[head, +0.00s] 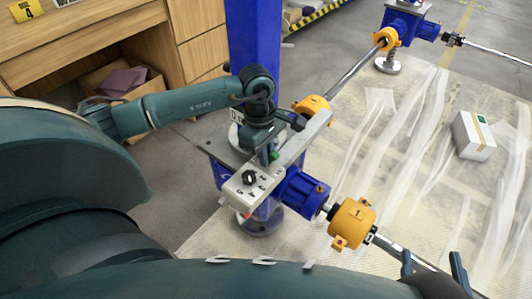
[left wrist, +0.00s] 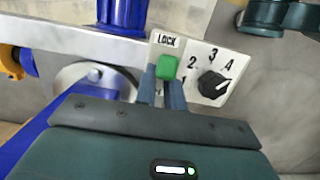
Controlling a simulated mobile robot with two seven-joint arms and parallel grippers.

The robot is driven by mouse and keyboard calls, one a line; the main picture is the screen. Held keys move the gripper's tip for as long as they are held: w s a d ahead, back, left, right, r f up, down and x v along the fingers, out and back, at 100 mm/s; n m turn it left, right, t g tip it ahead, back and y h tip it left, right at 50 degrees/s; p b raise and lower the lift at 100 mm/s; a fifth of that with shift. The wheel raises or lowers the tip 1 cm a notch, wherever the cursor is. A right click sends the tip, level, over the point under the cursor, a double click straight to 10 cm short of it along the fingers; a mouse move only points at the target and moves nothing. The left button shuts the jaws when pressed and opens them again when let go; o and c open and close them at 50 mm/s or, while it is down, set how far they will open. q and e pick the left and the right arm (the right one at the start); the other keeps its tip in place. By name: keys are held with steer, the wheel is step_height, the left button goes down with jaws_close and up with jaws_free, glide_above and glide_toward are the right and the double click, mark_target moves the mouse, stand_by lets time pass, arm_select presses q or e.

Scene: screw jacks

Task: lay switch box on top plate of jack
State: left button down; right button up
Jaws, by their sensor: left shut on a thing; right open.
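The switch box (head: 246,190) is pale, with a black dial and numbers. In the left wrist view the box (left wrist: 208,60) shows a green LOCK button (left wrist: 167,67) and the dial (left wrist: 213,84). My left gripper (head: 272,150) is shut at the button end of the box; its fingertips (left wrist: 163,88) lie against the button area, and their exact contact is hidden. The blue jack (head: 300,188) stands below. A flat grey plate (head: 222,150), apparently its top plate, shows partly behind the box and gripper. I cannot tell whether box and plate touch. My right gripper (head: 432,268) is open and empty at the bottom right.
A pale metal bar (head: 306,136) runs beside the box; whether they are joined is unclear. Orange couplings (head: 352,222) and shafts extend from the jack. A blue column (head: 252,45) rises behind. A white carton (head: 473,136) lies on the sheeted floor; wooden drawers (head: 200,35) stand at left.

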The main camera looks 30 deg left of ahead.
steer(key=shift+f, duration=0.5)
arm_select(q)
steer(key=c, duration=1.4)
jaws_free()
steer(key=shift+s+f, duration=0.1)
steer(key=shift+f, duration=0.1)
steer(key=shift+r, duration=0.1)
steer(key=shift+r+p, duration=0.3)
steer(key=shift+r, duration=0.5)
step_height(320, 180, up, 12)
steer(key=a+p, duration=0.1)
steer(key=p, duration=0.1)
steer(key=shift+a+f+p, duration=0.15)
steer(key=shift+a+p, duration=0.15)
steer(key=shift+p, duration=0.1)
arm_select(e)
steer(key=shift+d+r+m+g+h, duration=0.15)
steer(key=shift+r+g+h, duration=0.15)
steer(key=shift+r, duration=0.25)
steer(key=shift+d+r+m+g+h, duration=0.1)
steer(key=shift+r+m+g+h, duration=0.15)
steer(key=shift+r, duration=0.25)
steer(key=shift+r, duration=0.1)
